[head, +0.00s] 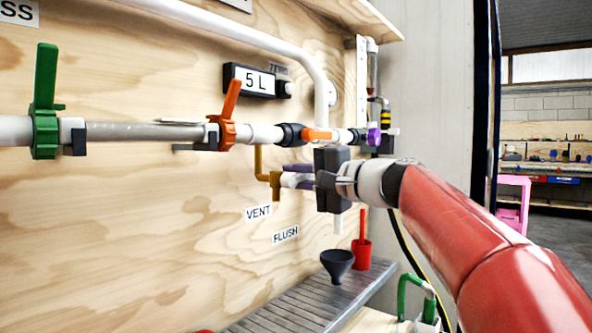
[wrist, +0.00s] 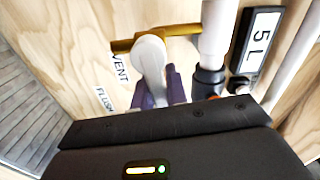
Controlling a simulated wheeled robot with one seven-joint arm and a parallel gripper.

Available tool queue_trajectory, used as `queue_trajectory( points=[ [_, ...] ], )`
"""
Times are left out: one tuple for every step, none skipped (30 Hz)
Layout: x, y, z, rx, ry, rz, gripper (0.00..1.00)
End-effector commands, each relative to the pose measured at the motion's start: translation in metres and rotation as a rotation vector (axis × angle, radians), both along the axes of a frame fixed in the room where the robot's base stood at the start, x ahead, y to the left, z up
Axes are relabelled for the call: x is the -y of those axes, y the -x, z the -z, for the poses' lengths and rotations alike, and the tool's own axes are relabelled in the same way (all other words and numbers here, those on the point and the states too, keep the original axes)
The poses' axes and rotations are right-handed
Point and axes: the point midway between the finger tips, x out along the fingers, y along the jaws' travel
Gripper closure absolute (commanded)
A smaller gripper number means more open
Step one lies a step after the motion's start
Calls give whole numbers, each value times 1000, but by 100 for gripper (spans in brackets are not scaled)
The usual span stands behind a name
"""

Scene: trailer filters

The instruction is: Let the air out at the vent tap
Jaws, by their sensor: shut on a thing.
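The vent tap is a brass elbow pipe (head: 263,172) coming down from the main pipe, above the VENT label (head: 258,212). Its pale grey handle (head: 291,180) points toward my gripper. In the wrist view the handle (wrist: 150,58) stands in front of the brass pipe (wrist: 180,31). My gripper (head: 294,177) has its purple fingers on either side of the handle and is shut on it. In the wrist view the fingers (wrist: 160,92) show at the handle's near end, which they partly hide. The exact angle of the handle is hard to tell.
An orange-handled valve (head: 227,120) and a green-handled valve (head: 45,105) sit on the pipe at left. A display reading 5 L (head: 256,81) is above. A dark funnel (head: 337,263) and a red cup (head: 361,253) stand on the grey slatted shelf (head: 290,303) below.

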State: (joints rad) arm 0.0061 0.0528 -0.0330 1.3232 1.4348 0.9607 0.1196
Motion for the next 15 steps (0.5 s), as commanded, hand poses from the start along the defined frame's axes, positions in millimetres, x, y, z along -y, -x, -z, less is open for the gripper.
queue_trajectory(
  points=[
    [1, 0, 1, -22, -15, 1, 100],
    [1, 0, 2, -32, -23, 1, 100],
    [1, 0, 3, -46, -34, 1, 100],
    [1, 0, 3, -56, -41, 1, 100],
    [1, 0, 4, -63, -47, 1, 100],
    [1, 0, 4, -73, -54, 1, 100],
    [1, 0, 5, -80, -60, 1, 100],
    [1, 0, 5, -86, -64, 1, 100],
    [1, 0, 5, -91, -69, 1, 100],
    [1, 0, 5, -95, -72, 1, 100],
    [1, 0, 5, -98, -74, 1, 100],
    [1, 0, 6, -102, -77, 1, 100],
    [1, 0, 6, -104, -79, 1, 100],
    [1, 0, 6, -106, -80, 1, 100],
    [1, 0, 6, -108, -82, 1, 100]
  ],
)
